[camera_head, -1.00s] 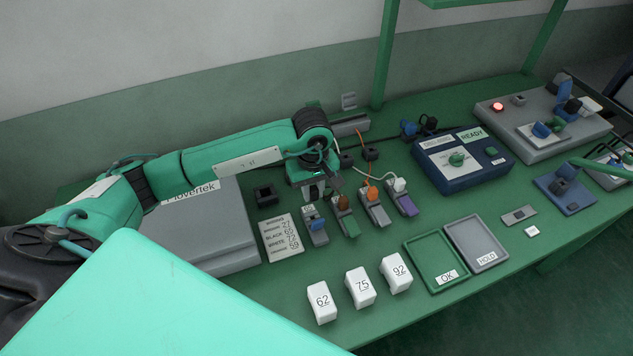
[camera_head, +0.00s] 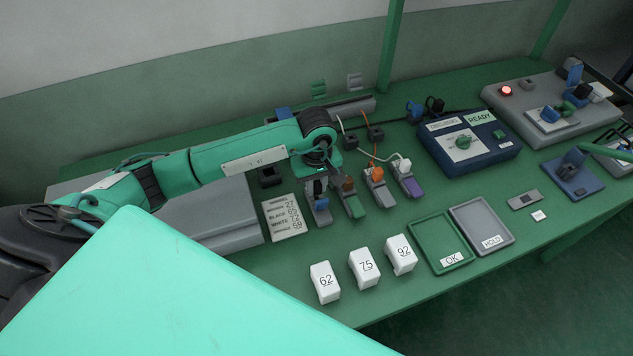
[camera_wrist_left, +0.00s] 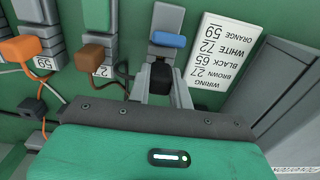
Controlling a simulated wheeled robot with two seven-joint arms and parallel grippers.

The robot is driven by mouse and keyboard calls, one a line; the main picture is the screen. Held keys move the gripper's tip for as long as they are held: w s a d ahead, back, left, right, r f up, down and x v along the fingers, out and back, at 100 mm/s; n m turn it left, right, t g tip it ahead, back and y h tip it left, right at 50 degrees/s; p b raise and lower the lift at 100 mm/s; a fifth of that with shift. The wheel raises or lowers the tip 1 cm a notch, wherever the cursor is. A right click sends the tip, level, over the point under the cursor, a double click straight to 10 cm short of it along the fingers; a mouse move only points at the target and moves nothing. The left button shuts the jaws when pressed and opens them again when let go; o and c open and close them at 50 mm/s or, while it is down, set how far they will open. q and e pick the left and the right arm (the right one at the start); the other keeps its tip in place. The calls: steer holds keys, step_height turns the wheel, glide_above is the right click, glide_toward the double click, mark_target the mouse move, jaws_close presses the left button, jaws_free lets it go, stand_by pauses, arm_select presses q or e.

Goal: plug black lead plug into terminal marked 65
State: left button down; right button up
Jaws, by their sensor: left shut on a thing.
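My left gripper (camera_head: 317,186) is shut on the black plug (camera_wrist_left: 161,77), which shows between the fingers in the left wrist view. The plug is at the near end of a grey terminal block with a blue lever (camera_wrist_left: 170,40). This block (camera_head: 320,215) is the leftmost of the row in the head view. Its number is hidden, and I cannot tell whether the plug is seated. The wiring card (camera_wrist_left: 225,55) reads black 65, brown 27, white 72, orange 59. My right gripper is not in view.
A brown plug (camera_wrist_left: 90,53) sits at terminal 27 and an orange plug (camera_wrist_left: 25,48) at terminal 59, close beside the gripper. A white plug (camera_head: 402,165) sits at the purple terminal (camera_head: 412,187). White numbered boxes (camera_head: 325,283) and trays (camera_head: 440,243) stand in front.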

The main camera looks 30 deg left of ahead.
arm_select(q)
steer(key=shift+f, duration=0.2)
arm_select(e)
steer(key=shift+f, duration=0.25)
arm_select(q)
steer(key=shift+f+b, duration=0.35)
steer(key=shift+b, duration=0.15)
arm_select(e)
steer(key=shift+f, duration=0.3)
arm_select(q)
steer(key=shift+f+b, duration=0.6)
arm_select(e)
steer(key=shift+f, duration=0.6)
arm_select(q)
steer(key=c, duration=1.2)
jaws_free()
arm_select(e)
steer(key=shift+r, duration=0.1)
arm_select(q)
steer(key=shift+r, duration=0.1)
step_height(320, 180, up, 8)
steer(key=shift+r+b, duration=0.15)
steer(key=shift+b, duration=0.75)
step_height(320, 180, up, 4)
steer(key=shift+r+b, duration=0.1)
steer(key=shift+b, duration=0.25)
steer(key=shift+r, duration=0.65)
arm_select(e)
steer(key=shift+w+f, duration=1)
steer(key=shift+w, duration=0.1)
